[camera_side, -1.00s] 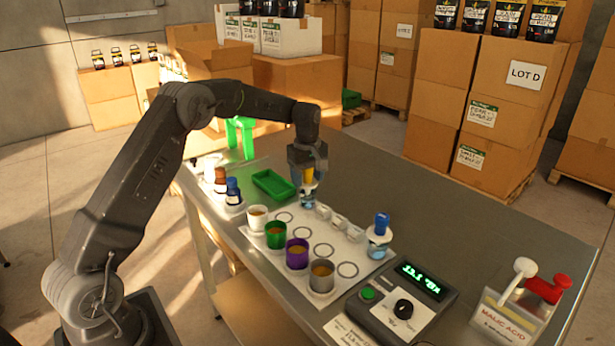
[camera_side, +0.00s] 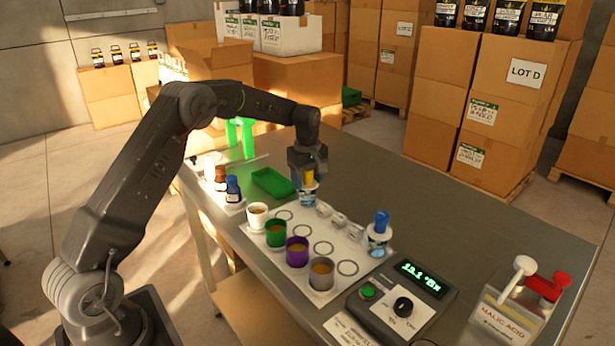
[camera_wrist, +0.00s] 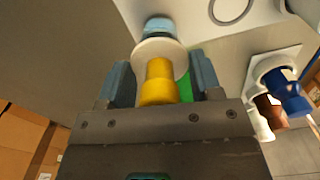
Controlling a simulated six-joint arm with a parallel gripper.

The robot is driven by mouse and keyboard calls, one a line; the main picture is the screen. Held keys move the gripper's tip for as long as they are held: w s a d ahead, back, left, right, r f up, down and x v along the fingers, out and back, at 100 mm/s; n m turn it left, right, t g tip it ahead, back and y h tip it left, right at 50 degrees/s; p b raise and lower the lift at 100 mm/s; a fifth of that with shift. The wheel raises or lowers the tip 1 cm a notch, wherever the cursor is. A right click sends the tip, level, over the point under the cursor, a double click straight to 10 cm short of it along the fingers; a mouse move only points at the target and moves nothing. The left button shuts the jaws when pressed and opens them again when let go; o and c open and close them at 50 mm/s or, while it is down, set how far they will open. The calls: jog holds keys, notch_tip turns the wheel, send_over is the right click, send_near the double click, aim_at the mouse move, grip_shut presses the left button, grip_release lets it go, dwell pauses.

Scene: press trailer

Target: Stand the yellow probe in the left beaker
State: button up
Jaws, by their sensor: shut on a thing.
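My gripper (camera_side: 308,168) is shut on the yellow probe (camera_side: 308,177), at the far end of the white mat. In the wrist view the yellow probe (camera_wrist: 160,78) sits between the two fingers, with a pale round collar (camera_wrist: 160,54) beyond it. The left beaker (camera_side: 309,197), with light blue liquid, is directly below the gripper. The probe's lower end appears to be in the beaker's mouth; its depth and whether the collar touches the rim are unclear. The other beaker (camera_side: 378,243) stands at the right, with a blue probe (camera_side: 381,221) upright in it.
White, green, purple and grey cups (camera_side: 321,272) line the mat's near side beside printed circles. Small clear dishes (camera_side: 339,220) lie between the beakers.

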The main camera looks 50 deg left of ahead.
jog(key=o, duration=0.7)
jog(key=shift+f, duration=0.1)
jog(key=shift+o, duration=0.2)
jog(key=shift+r, duration=5.55)
notch_tip(320, 180, up, 9)
